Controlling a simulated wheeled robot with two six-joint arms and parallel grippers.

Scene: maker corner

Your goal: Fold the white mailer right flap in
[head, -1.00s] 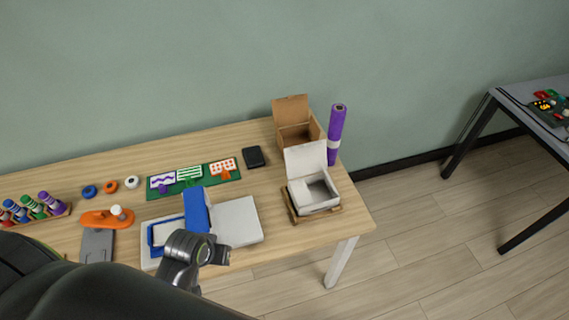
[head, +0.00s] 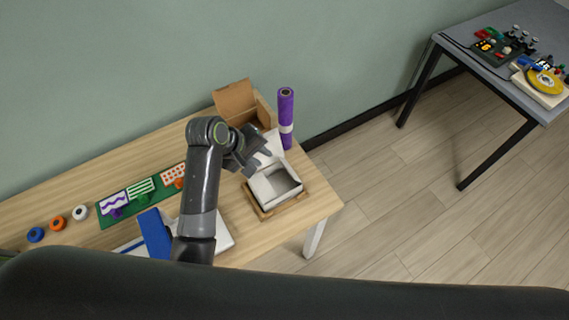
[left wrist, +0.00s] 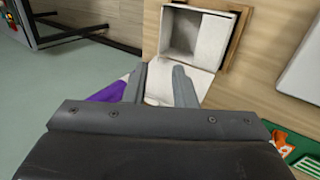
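The white mailer (head: 276,184) sits on a wooden tray (head: 262,212) near the table's right end, its body open at the top. Its raised lid (head: 271,147) stands at the back, partly hidden by my left gripper (head: 262,162). In the left wrist view the mailer's open interior (left wrist: 190,35) lies beyond the fingers, with part of the lid (left wrist: 160,84) seen between them. My left gripper (left wrist: 160,82) is open, its fingers apart, close to the lid; I cannot tell whether they touch it. I cannot make out the right flap separately. My right gripper is not in view.
A brown cardboard box (head: 236,103) and an upright purple roll (head: 286,115) stand behind the mailer. A green board with patterned cards (head: 113,202) and a blue item (head: 153,234) lie left. The floor beyond the table's right edge is clear.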

